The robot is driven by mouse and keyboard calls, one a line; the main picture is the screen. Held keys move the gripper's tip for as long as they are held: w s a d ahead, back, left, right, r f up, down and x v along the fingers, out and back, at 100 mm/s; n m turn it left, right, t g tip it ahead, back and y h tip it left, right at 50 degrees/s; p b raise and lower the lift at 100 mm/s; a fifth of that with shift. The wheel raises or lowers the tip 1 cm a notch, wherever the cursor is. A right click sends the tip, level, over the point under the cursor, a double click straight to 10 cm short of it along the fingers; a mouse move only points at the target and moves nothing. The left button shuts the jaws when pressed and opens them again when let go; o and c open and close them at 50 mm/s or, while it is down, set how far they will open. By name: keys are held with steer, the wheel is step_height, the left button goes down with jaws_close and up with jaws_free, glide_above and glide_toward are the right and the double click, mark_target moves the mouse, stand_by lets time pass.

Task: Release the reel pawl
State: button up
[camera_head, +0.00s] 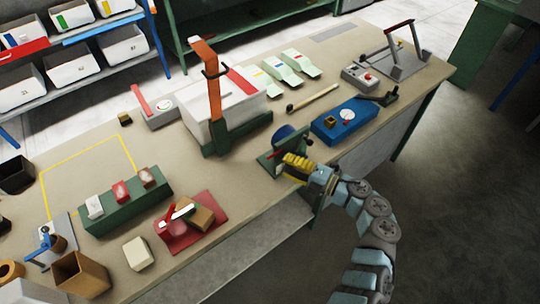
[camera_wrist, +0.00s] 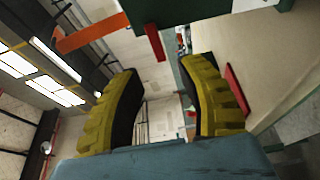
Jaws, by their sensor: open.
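A green stand (camera_head: 269,164) with a dark blue round reel (camera_head: 286,132) is at the front edge of the bench, in the middle of the head view. I cannot make out the pawl; my gripper covers part of this stand. My gripper (camera_head: 292,165), with yellow ribbed fingers, is right beside the stand on its right. In the wrist view my gripper (camera_wrist: 160,72) has its two fingers spread, with nothing seen between them. A dark green part (camera_wrist: 165,10) shows beyond the fingertips there; I cannot tell whether anything touches.
A blue box (camera_head: 345,122) stands right of the reel. A white block with a green base and tall orange lever (camera_head: 214,85) stands behind it. A green rack (camera_head: 127,213) and red plate (camera_head: 186,240) lie to the left. Bare bench (camera_head: 235,185) shows between.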

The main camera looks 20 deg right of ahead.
mark_target(271, 157)
steer(key=shift+x, duration=3.1)
steer(key=shift+c, duration=0.2)
jaws_close()
